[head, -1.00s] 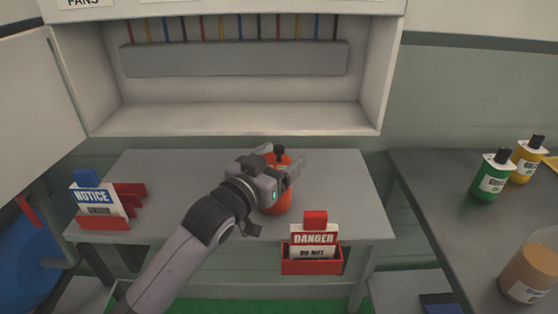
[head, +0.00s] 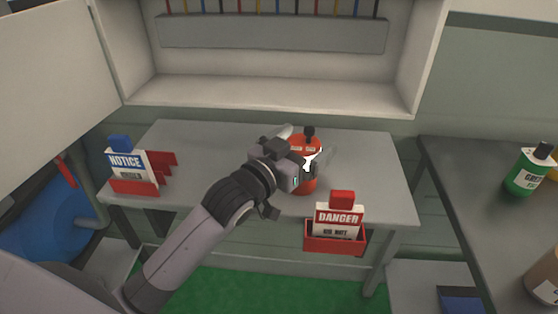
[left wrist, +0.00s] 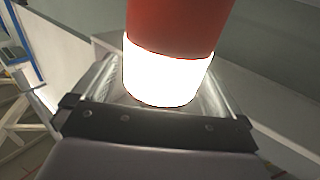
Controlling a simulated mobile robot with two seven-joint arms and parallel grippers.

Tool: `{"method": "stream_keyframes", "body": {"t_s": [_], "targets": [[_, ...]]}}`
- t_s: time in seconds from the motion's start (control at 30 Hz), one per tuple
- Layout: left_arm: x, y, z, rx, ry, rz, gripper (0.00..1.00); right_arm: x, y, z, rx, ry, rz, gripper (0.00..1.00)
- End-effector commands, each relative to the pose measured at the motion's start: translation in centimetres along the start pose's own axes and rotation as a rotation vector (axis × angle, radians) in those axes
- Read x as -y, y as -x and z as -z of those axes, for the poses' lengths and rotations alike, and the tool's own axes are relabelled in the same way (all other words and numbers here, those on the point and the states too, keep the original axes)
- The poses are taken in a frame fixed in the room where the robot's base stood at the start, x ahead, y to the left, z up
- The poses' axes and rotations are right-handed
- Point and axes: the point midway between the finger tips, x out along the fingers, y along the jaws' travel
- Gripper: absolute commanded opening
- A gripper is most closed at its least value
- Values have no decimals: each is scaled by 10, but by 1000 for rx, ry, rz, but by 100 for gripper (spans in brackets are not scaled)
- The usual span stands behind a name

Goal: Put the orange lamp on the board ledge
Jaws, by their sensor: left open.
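The orange lamp (head: 308,185) stands upright on the grey table, with a dark knob on top. In the left wrist view the orange lamp (left wrist: 180,28) is large and close, with a bright white band around it. My left gripper (head: 304,158) is open at the lamp, with a finger on either side of it; contact is unclear. Part of the lamp is hidden behind the gripper. The board ledge (head: 270,92) is the pale bottom shelf of the open wall cabinet, above and behind the table. My right gripper is not in view.
A red holder with a DANGER sign (head: 337,222) is at the table's front right. A NOTICE sign holder (head: 130,172) is at the left. A grey bar with coloured wires (head: 272,34) hangs above the clear ledge. A green bottle (head: 530,170) stands on the right bench.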

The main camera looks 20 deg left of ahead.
Motion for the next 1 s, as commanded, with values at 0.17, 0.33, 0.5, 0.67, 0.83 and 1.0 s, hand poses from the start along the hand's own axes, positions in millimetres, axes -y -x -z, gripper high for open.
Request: {"method": "stream_keyframes", "body": {"t_s": [0.17, 0.33, 0.5, 0.67, 0.83, 1.0], "targets": [[0, 32, -2, 3, 0, 0, 100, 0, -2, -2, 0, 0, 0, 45], [0, 62, -2, 3, 0, 0, 100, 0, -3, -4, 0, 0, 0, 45], [0, 85, -1, 3, 0, 0, 100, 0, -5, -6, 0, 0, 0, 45], [0, 98, -1, 2, 0, 0, 100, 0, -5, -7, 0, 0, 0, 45], [0, 102, 0, 1, 0, 0, 100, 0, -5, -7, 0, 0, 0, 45], [0, 102, 0, 1, 0, 0, 100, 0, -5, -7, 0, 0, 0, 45]]}}
